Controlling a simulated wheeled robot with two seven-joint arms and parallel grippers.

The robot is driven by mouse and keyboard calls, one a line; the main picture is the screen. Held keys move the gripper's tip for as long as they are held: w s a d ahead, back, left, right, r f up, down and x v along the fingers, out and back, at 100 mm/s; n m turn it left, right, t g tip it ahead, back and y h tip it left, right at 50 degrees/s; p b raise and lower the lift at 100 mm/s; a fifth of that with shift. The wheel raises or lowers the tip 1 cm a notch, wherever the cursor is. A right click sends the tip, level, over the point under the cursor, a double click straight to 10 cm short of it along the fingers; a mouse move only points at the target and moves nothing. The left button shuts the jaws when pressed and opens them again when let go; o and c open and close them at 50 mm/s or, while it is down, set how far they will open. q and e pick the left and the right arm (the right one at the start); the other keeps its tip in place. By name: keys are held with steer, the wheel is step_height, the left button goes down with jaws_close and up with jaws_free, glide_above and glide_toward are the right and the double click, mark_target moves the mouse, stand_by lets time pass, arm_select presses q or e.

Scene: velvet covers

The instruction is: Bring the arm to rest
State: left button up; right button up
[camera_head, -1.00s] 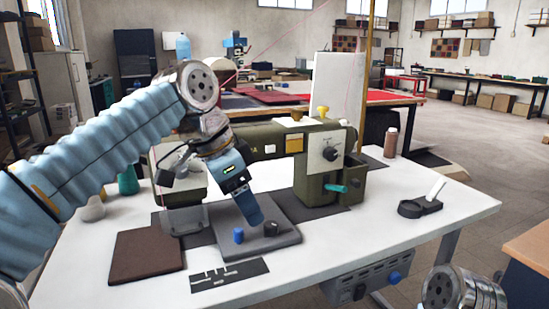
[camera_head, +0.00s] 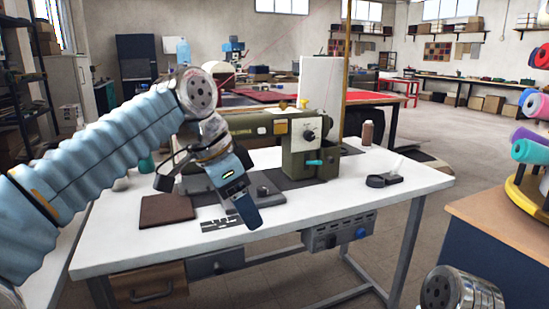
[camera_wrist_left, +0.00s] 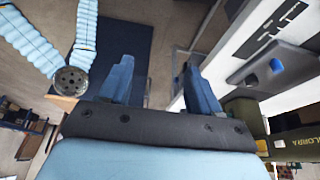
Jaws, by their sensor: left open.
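My left gripper (camera_head: 247,212) hangs fingers-down at the front of the white table in the head view, with my blue sleeved arm coming in from the left. In the left wrist view its two blue fingers (camera_wrist_left: 160,85) stand apart with nothing between them. That view shows the floor beyond the fingers and the table's edge to their right, so the gripper is beside the table, clear of the things on it. My right gripper is not in view; only a metal joint of my right arm (camera_head: 460,289) shows at the bottom right.
The white table (camera_head: 330,205) holds a green sewing machine (camera_head: 308,150), a brown pad (camera_head: 167,210), a brown spool (camera_head: 367,133) and a black holder (camera_head: 384,180). A blue knob (camera_wrist_left: 277,65) shows in the wrist view. A wooden-topped bench (camera_head: 500,222) with colored rolls stands right. Floor between is clear.

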arm_select(q)
steer(key=w+d+f+n, duration=0.15)
steer(key=w+f, duration=0.25)
steer(key=f, duration=0.5)
steer(key=w+d+f+n, duration=0.15)
steer(key=w+f, duration=0.25)
steer(key=f, duration=0.5)
step_height(320, 180, down, 19)
steer(key=s+a+n+g, duration=0.1)
steer(key=a+n, duration=0.1)
steer(key=n, duration=0.1)
steer(key=s+a+f+n, duration=0.25)
steer(key=s+f, duration=0.25)
steer(key=f, duration=0.4)
steer(key=s+a+f+n, duration=0.1)
steer(key=s+f+n, duration=0.2)
steer(key=s+f, duration=0.4)
steer(key=s+a+f+n, duration=0.2)
steer(key=s+f+n, duration=0.1)
steer(key=s+f, duration=0.4)
steer(key=s, duration=0.3)
steer(key=shift+s+a+f, duration=0.15)
steer(key=shift+s+a, duration=0.15)
steer(key=shift+a, duration=0.1)
